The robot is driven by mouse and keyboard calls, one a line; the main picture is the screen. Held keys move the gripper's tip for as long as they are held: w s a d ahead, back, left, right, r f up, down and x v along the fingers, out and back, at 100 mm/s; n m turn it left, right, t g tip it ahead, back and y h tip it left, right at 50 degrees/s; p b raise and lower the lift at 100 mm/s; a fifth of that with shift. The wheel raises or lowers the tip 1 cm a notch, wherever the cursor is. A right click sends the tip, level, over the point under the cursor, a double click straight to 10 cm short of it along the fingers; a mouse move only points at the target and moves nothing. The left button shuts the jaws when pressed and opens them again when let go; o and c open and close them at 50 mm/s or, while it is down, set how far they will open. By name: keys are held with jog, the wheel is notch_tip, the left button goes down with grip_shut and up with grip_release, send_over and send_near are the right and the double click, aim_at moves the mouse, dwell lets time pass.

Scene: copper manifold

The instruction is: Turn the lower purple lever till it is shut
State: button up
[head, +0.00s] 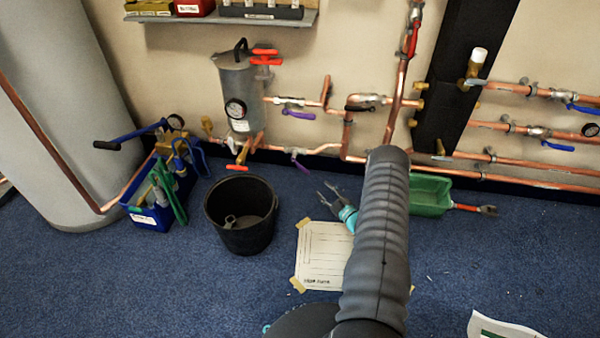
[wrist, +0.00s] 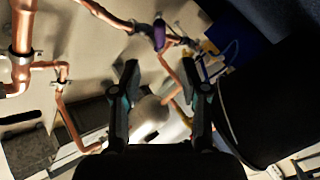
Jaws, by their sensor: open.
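The lower purple lever (head: 301,164) sits on the low copper pipe near the floor, slanting down and right from its valve. The upper purple lever (head: 299,115) lies along the higher pipe, nearly level. My gripper (head: 328,194) is open and empty, below and right of the lower lever and apart from it. In the wrist view a purple lever (wrist: 158,36), which looks like the lower one, shows beyond the spread fingertips of my gripper (wrist: 167,84). Nothing is between the fingers.
A black bucket (head: 222,236) stands left of my gripper and fills the right side of the wrist view. A green tray (head: 430,194) is to the right. A blue tool bin (head: 150,218) and a grey canister (head: 238,80) are left. A paper sheet (head: 325,252) lies on the floor.

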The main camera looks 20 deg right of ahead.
aim_at(306, 172)
jog(key=x, duration=1.3)
jog(key=shift+w, duration=0.35)
grip_shut()
